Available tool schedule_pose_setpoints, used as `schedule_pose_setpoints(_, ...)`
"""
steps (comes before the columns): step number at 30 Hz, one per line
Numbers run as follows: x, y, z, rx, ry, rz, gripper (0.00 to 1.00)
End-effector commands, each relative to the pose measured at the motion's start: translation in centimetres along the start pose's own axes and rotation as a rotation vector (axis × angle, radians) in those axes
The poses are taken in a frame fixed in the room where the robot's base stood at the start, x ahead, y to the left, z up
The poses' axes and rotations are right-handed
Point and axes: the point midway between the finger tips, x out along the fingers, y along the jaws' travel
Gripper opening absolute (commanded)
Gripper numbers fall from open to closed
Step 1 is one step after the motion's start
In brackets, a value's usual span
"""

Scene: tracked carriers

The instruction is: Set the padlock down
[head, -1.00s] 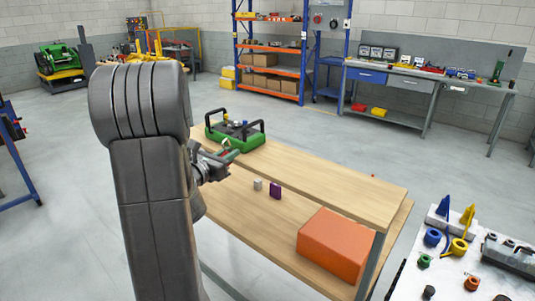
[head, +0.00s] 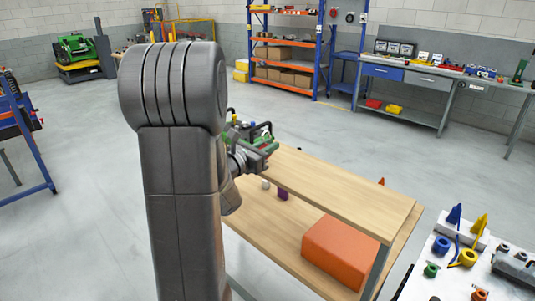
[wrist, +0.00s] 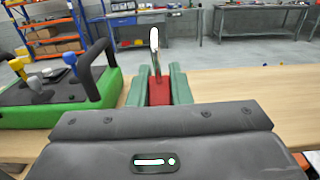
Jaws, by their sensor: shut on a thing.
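My gripper (wrist: 160,92) has green fingers and is shut on the red padlock (wrist: 159,94), whose pale shackle stands upright above the fingertips in the wrist view. The padlock appears just above or at the level of the wooden bench top (wrist: 235,90); I cannot tell whether it touches.
A green carrier with black handles (wrist: 60,85) stands left of my gripper. On the lower shelf are an orange box (head: 340,250), a purple block (head: 283,194) and a small pale piece (head: 265,184). The bench top right of my gripper is clear. A white table (head: 445,285) with coloured parts is at right.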

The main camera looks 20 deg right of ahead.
Motion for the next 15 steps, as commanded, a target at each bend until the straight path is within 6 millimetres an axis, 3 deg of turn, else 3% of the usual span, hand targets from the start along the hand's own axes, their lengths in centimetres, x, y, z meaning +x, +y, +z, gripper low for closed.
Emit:
schedule_pose_setpoints(6,0.0,0.0,-2.3,-0.002,0.001,-0.001,0.0)
schedule_pose_setpoints(15,0.0,0.0,-2.6,0.001,0.0,-0.001,0.0)
